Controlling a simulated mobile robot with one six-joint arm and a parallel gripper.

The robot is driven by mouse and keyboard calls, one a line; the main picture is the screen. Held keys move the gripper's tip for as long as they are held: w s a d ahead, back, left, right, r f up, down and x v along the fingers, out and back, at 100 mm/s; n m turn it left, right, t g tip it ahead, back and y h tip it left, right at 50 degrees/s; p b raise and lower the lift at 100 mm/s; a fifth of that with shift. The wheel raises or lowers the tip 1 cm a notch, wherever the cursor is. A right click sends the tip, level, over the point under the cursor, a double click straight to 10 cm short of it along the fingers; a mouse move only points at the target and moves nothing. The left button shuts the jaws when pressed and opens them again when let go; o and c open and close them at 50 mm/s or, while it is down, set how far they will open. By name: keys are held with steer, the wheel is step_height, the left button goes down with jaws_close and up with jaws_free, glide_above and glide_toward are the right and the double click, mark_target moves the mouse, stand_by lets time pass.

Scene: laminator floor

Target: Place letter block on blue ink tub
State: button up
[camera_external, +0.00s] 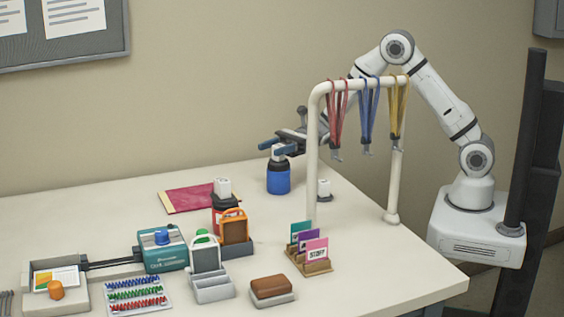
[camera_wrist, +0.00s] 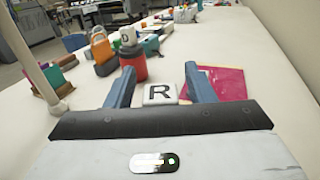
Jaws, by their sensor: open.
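The blue ink tub (camera_external: 279,181) stands on the table toward the back, left of the lanyard rack. A white letter block (camera_external: 277,155) sits on its dark top, as far as the external view shows. In the wrist view the block (camera_wrist: 160,94) shows a black R and lies between my fingers. My gripper (camera_external: 279,147) is open around the block at the tub's top, one blue finger on each side. The gripper (camera_wrist: 158,82) shows gaps beside the block in the wrist view. The blue tub is hidden there.
A red tub (camera_external: 217,215) with another white block (camera_external: 222,187) on it stands left-front. A third white block (camera_external: 323,187) is behind the white lanyard rack (camera_external: 312,150), near my arm. A red folder (camera_external: 188,198) lies left. Card holder (camera_external: 311,265) and trays stand in front.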

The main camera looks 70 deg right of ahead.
steer(key=shift+r, duration=0.25)
steer(key=b+v, duration=0.1)
steer(key=v, duration=1.1)
steer(key=s+a+r+n+g+h, duration=0.2)
steer(key=s+n+g+h, duration=0.5)
steer(key=s+n, duration=0.8)
steer(key=s+d+n+t+h, duration=0.2)
steer(key=s+d+n+h, duration=0.5)
steer(key=s+d+h, duration=0.2)
steer(key=s+d, duration=0.2)
steer(key=s, duration=0.2)
steer(key=shift+s+d+n+h, duration=0.25)
steer(key=shift+d+n+h, duration=0.05)
steer(key=shift+d, duration=0.05)
steer(key=shift+r, duration=0.15)
